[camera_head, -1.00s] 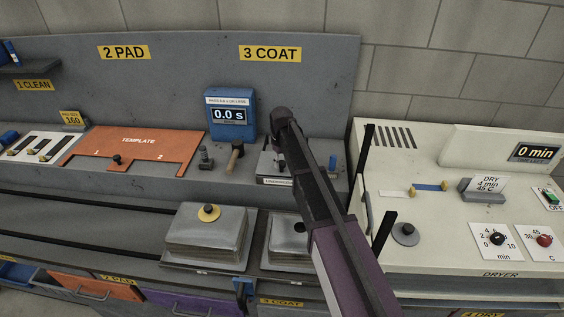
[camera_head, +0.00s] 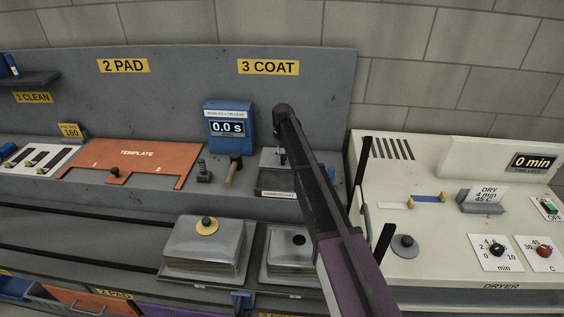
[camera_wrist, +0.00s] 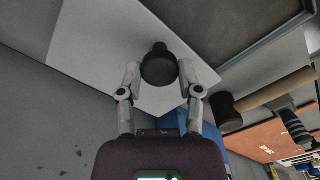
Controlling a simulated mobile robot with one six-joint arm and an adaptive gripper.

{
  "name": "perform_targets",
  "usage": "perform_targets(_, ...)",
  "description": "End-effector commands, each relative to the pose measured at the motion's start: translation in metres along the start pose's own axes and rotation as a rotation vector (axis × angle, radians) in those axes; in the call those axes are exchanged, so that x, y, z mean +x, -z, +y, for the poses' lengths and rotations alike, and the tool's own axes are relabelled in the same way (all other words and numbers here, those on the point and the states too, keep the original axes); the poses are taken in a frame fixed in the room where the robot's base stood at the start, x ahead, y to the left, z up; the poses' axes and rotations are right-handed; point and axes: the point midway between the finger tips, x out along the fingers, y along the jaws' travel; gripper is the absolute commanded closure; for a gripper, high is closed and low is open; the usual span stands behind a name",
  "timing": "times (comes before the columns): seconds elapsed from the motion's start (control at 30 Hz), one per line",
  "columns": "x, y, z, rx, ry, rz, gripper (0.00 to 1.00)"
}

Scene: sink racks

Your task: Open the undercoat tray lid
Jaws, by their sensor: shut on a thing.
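The undercoat tray (camera_head: 276,193) is a small box with a white label on its front, on the ledge below the 3 COAT sign. Its lid (camera_head: 267,160) is a pale grey plate, now raised at a steep tilt above the tray. In the wrist view the lid (camera_wrist: 90,38) fills the upper left, with a round black knob (camera_wrist: 159,70) on it. My gripper (camera_wrist: 159,68) has its two fingers closed on either side of that knob. In the head view my gripper (camera_head: 281,155) is at the lid, partly hidden by my arm. The tray's inside is not clear.
The orange template (camera_head: 130,160) lies farther left. The dryer (camera_head: 440,255) is close on the right. Two metal covers (camera_head: 205,250) sit in front below.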

Motion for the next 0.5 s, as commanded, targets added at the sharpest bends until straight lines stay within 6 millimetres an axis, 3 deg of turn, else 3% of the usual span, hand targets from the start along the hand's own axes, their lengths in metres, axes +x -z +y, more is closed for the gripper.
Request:
perform_targets(0.27,0.0002,-0.0001,0.0002,0.0,0.0,0.001,1.0)
perform_targets(0.3,0.0002,-0.0001,0.0002,0.0,0.0,0.001,0.45)
perform_targets(0.4,0.0002,-0.0002,0.0001,0.0,0.0,0.001,0.19)
perform_targets(0.5,0.0002,-0.0002,0.0001,0.0,0.0,0.001,0.19)
